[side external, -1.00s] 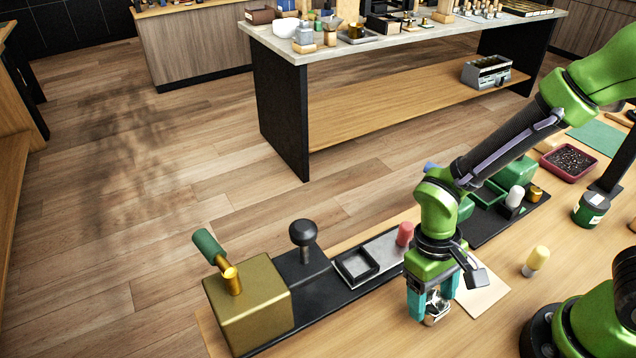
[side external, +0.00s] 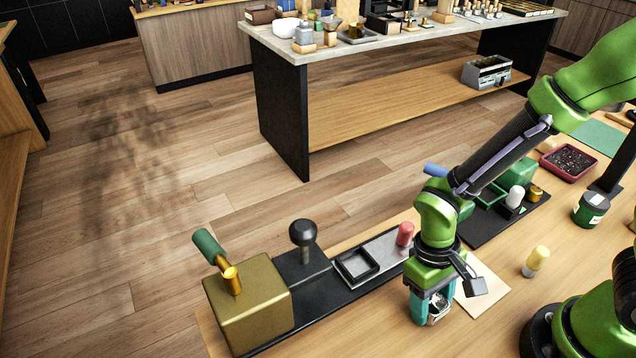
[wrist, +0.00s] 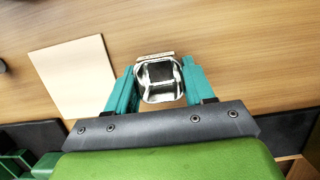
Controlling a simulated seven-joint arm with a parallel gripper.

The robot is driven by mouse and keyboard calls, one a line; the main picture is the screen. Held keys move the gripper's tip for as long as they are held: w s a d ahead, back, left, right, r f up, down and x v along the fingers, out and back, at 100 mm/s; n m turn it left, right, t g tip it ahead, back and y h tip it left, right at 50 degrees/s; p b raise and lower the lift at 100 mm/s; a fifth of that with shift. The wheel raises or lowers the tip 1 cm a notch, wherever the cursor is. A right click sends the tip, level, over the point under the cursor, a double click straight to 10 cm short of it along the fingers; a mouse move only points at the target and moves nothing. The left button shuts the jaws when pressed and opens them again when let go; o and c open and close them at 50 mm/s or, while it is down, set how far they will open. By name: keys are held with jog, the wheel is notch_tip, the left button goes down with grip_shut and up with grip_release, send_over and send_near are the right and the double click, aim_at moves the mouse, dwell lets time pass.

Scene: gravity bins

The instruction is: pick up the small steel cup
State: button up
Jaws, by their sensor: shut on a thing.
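The small steel cup (wrist: 159,80) is shiny and squarish, seen from above into its dark inside in the wrist view. My gripper (wrist: 157,84) has its two teal fingers on either side of the cup and is shut on it. In the side external view my gripper (side external: 431,306) is low over the wooden table, and the cup (side external: 437,309) shows partly between the fingers. The fingers hide part of the cup there. I cannot tell whether the cup touches the table.
A cream sheet (side external: 484,291) lies beside my gripper. A black base with a gold block (side external: 250,305), a black knob (side external: 303,233) and a red-topped piece (side external: 405,234) stands to the left. A yellow-topped piece (side external: 537,260) stands to the right. Table between is clear.

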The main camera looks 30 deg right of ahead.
jog(key=shift+r, duration=0.15)
jog(key=shift+r, duration=0.75)
jog(key=shift+r, duration=0.15)
jog(key=shift+s+v, duration=0.2)
jog(key=shift+v, duration=0.6)
jog(key=shift+s+v, duration=0.2)
jog(key=shift+v, duration=0.6)
jog(key=shift+s+v, duration=0.2)
jog(key=shift+v, duration=0.6)
